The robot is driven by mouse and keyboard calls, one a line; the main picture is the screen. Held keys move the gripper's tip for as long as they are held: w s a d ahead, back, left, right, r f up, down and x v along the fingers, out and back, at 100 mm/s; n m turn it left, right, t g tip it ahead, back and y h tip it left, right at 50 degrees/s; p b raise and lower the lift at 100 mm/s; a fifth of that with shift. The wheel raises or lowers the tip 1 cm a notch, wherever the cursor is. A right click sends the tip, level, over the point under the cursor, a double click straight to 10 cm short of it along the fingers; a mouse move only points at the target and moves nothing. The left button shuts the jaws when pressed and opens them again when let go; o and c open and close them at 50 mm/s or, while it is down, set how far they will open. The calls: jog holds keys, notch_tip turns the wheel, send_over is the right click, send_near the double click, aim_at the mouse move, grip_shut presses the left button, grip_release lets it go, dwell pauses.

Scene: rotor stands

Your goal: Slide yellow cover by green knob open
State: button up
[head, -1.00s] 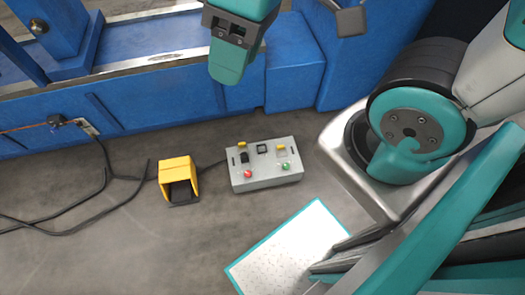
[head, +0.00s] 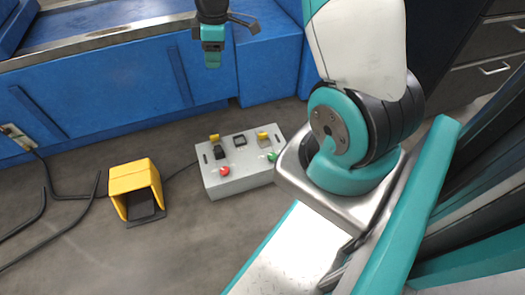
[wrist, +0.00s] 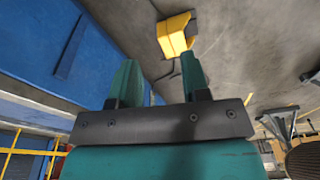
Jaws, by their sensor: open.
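A grey control box (head: 240,178) lies on the floor in the middle of the head view. A small yellow cover (head: 262,136) sits on its right part, just above the green knob (head: 272,156). Whether that cover is open or closed is too small to tell. A second yellow cover (head: 214,137) is at the box's left, above a black switch, with a red knob (head: 225,171) below. My gripper (head: 212,58) is above and beyond the box, in front of the blue machine, apart from the covers. In the wrist view my gripper (wrist: 160,75) is open and empty.
A yellow pedal housing (head: 137,190) stands on the floor left of the box; it also shows in the wrist view (wrist: 175,36). Black cables run across the floor. The blue machine (head: 110,105) stands behind. My base is close to the box's right end.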

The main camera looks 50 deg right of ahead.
jog(key=d+f+b, duration=0.3)
jog(key=d+f, duration=0.1)
jog(key=f, duration=0.4)
jog(key=d+f+b, duration=0.3)
jog(key=d+f, duration=0.1)
jog(key=f, duration=0.4)
jog(key=n+g+h+b, duration=0.1)
jog(key=n+b, duration=0.1)
jog(key=b, duration=0.4)
send_over(263, 134)
notch_tip(263, 134, down, 14)
jog(key=r, duration=0.1)
notch_tip(263, 134, down, 17)
jog(key=b, duration=0.9)
jog(key=shift+f+b, duration=0.15)
jog(key=shift+b, duration=0.2)
jog(key=shift+c, duration=0.4)
grip_shut()
